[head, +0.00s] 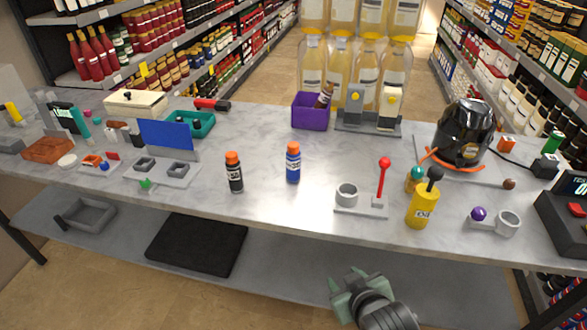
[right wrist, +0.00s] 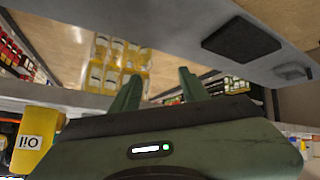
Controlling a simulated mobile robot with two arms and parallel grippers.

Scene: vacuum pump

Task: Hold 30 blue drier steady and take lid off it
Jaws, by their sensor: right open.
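The blue drier (head: 293,166) is a small blue bottle with an orange lid (head: 293,147) on it. It stands upright near the middle of the grey marble table. The writing on its label is too small to read. A similar dark bottle with an orange cap (head: 234,172) stands to its left. My right gripper (head: 353,280) is low in front of the table's front edge, below and to the right of the blue drier, well apart from it. Its green fingers also show in the right wrist view (right wrist: 159,78), spread with nothing between them. My left gripper is not in view.
A holder with a red-knobbed lever (head: 382,180) and a yellow oil container (head: 421,206) stand to the right. A purple box (head: 310,112) stands behind. A lower shelf with a black mat (head: 197,244) lies under the tabletop. Table space in front of the drier is clear.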

